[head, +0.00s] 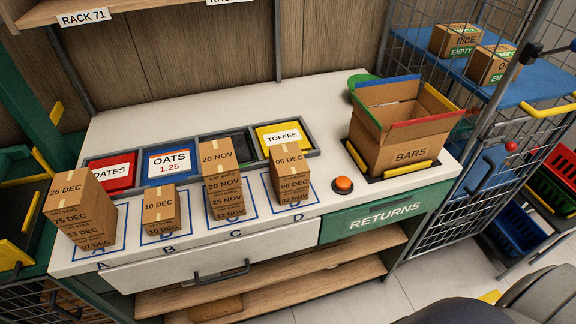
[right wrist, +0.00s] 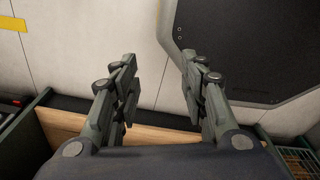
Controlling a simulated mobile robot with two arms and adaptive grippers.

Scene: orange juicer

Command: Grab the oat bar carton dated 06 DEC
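The stack on spot D has a carton dated 06 DEC (head: 292,168) on top, its smaller text too small to read. Under it a flatter carton also reads 06 DEC (head: 294,185), with one that looks like 02 NOV (head: 293,198) at the bottom. The stack on C (head: 222,180) has 20 NOV on top, B (head: 159,211) shows 10 DEC, and A (head: 80,209) shows 25 DEC on top. My right gripper (right wrist: 158,62) is open and empty in the right wrist view, away from the cartons. My left gripper is out of view.
Behind the stacks are bins labelled DATES (head: 110,172), OATS (head: 170,163) and TOFFEE (head: 283,136). An open box marked BARS (head: 398,135) stands at the right. An orange button (head: 343,185) sits between D and the box. A wire cart (head: 463,70) is at far right.

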